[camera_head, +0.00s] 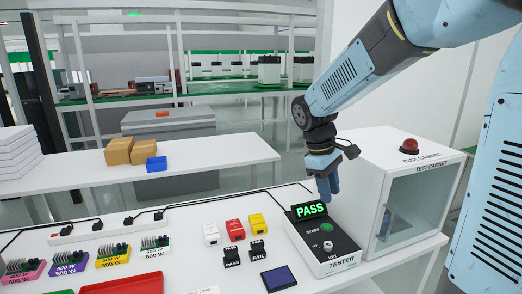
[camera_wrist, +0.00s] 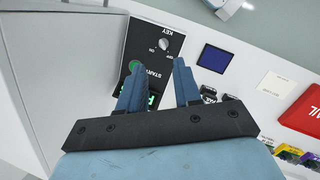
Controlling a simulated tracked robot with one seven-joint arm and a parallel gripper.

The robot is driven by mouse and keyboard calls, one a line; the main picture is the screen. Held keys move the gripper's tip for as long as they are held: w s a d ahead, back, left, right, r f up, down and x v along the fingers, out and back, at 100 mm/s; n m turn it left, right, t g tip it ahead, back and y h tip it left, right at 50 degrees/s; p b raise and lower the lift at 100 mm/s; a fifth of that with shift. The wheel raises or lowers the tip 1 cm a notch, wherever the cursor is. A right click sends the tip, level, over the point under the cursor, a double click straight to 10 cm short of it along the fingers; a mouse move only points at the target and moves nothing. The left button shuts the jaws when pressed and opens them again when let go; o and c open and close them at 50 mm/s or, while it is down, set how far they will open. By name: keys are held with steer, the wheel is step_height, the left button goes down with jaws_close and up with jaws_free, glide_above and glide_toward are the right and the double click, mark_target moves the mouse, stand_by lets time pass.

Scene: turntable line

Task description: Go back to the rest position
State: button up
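My gripper (camera_head: 330,192) hangs pointing down over the back of the tester (camera_head: 340,258), close to its display (camera_head: 310,210), which reads PASS in green. In the wrist view my gripper (camera_wrist: 157,65) has its two blue fingers apart, with nothing between them but the tester's face (camera_wrist: 150,40). The tester's green start button (camera_wrist: 135,66) and key switch (camera_wrist: 163,44) show there. The fingers partly cover the display in that view. I cannot tell whether a finger touches the tester.
The test cabinet (camera_head: 378,170) with a red button on top stands just right of the tester. Left of the tester are a dark blue pad (camera_head: 279,278), PASS and FAIL stamps and small coloured blocks. Colour-coded parts (camera_head: 112,255) line the table's left side.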

steer(key=s+d+r+m+t+y, duration=0.1)
steer(key=s+d+r+m+t, duration=0.1)
steer(key=s, duration=0.6)
steer(key=s+d+r+m+t+y, duration=0.2)
steer(key=s+r+m+t, duration=0.2)
steer(key=s+m, duration=0.3)
steer(key=shift+s+d+r, duration=0.4)
steer(key=shift+s+r, duration=0.2)
steer(key=shift+r, duration=0.3)
steer(key=shift+o, duration=0.3)
